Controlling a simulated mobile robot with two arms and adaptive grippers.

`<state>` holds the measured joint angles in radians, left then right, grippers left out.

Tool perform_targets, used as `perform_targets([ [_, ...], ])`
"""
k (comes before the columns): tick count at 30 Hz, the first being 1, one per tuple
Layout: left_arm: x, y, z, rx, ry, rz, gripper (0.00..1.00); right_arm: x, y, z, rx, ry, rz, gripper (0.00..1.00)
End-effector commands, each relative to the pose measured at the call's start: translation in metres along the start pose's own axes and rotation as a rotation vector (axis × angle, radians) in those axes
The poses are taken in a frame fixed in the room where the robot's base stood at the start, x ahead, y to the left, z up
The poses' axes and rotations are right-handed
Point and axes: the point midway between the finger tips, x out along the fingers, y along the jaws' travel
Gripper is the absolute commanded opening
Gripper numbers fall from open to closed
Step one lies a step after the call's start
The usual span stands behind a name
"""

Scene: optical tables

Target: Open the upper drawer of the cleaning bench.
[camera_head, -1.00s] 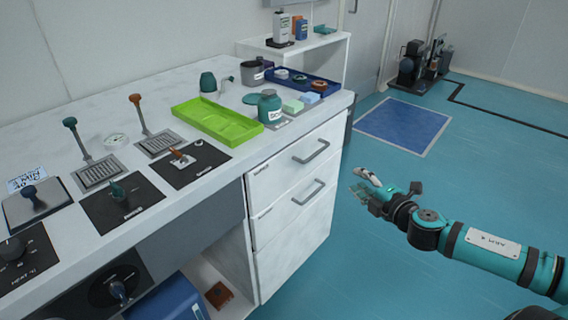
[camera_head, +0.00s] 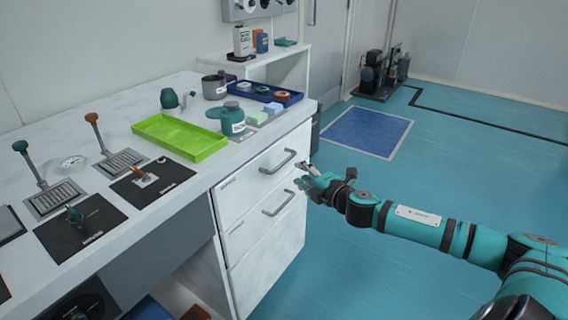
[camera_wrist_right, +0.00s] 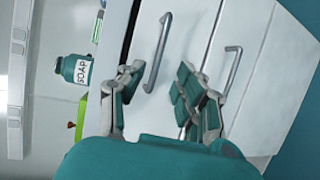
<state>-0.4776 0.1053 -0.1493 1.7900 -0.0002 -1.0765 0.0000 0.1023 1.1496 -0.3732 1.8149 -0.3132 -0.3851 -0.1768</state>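The cleaning bench (camera_head: 193,189) has a white upper drawer (camera_head: 240,186) with a grey bar handle (camera_head: 278,163). The drawer front looks flush with the bench, so it is shut. My right gripper (camera_head: 307,178) is just in front of the drawer, near the right end of the handle. In the right wrist view my right gripper (camera_wrist_right: 158,88) has its fingers apart and empty. The upper handle (camera_wrist_right: 158,52) shows ahead between the fingers; no contact is visible. My left gripper is not in view.
A lower drawer with a similar handle (camera_head: 278,198) sits just below; its handle also shows in the wrist view (camera_wrist_right: 233,68). A green tray (camera_head: 180,138), a soap bottle (camera_head: 232,120) and a blue tray (camera_head: 264,93) stand on top. Floor right of the bench is open.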

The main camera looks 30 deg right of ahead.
Motion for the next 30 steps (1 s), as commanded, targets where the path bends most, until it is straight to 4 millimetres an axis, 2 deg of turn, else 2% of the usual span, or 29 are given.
perform_targets([
  [12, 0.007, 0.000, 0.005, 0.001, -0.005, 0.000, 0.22, 0.062, 0.002, -0.001, 0.003, 0.000, 0.003, 0.34],
  [18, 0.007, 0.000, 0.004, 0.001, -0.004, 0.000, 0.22, 0.087, 0.001, -0.001, 0.001, 0.001, 0.001, 0.34],
  [24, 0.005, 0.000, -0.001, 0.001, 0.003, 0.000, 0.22, 0.097, 0.001, -0.002, 0.000, 0.003, 0.001, 0.34],
  [30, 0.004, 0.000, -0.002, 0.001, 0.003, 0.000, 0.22, 0.098, 0.001, -0.002, 0.000, 0.003, 0.000, 0.34],
])
